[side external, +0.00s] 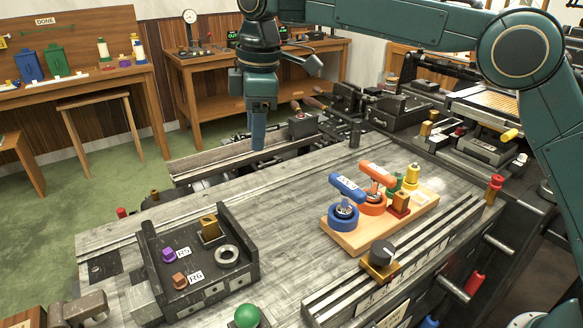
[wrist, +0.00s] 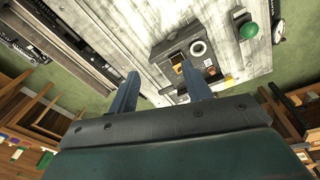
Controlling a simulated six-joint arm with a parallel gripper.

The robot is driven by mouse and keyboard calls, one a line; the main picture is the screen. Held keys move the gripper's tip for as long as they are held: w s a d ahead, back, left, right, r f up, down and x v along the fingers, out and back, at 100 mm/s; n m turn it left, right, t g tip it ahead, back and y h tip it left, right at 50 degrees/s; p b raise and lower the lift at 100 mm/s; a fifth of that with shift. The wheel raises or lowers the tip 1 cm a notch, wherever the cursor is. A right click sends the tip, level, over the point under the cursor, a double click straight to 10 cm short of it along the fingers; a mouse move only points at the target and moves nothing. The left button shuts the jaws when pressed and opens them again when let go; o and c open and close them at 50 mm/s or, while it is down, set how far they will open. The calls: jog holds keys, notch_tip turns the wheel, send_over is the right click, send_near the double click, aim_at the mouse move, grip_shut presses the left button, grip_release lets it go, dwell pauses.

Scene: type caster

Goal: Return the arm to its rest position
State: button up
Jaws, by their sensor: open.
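My gripper (side external: 257,140) hangs from the teal arm above the back edge of the grey worktable (side external: 285,255), pointing down and clear of everything. In the side view its fingers overlap and look like one blue finger. In the wrist view the two blue fingers of my gripper (wrist: 160,84) stand apart with nothing between them. A dark metal fixture (side external: 196,282) sits at the table's left front. It bears a purple block (side external: 168,254), an orange-brown block (side external: 179,281), a brass piece (side external: 210,229) and a steel ring (side external: 227,256). The fixture also shows in the wrist view (wrist: 172,50).
A wooden board (side external: 352,244) right of centre carries blue and orange handled tools and small coloured pieces. A black knob (side external: 382,254) sits on the front rail, with a green ball (side external: 246,316) near the front edge. Machinery fills the back right. The table's middle is clear.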

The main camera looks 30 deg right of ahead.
jog(key=s+d+r+m+t, duration=0.1)
jog(key=s+d+r+m, duration=0.25)
jog(key=s+d, duration=0.45)
jog(key=s+d+r+m+t, duration=0.1)
jog(key=s+d+r+m, duration=0.25)
jog(key=s+d, duration=0.45)
jog(key=s+d+f+m+t, duration=0.1)
jog(key=s+d+f+m, duration=0.2)
jog(key=s, duration=0.6)
jog(key=s+d+f+m+t, duration=0.1)
jog(key=s+d+f+m, duration=0.2)
jog(key=s+d+f, duration=0.2)
jog(key=s+f, duration=0.2)
jog(key=s, duration=0.2)
jog(key=shift+m+h, duration=0.3)
jog(key=shift+m, duration=0.1)
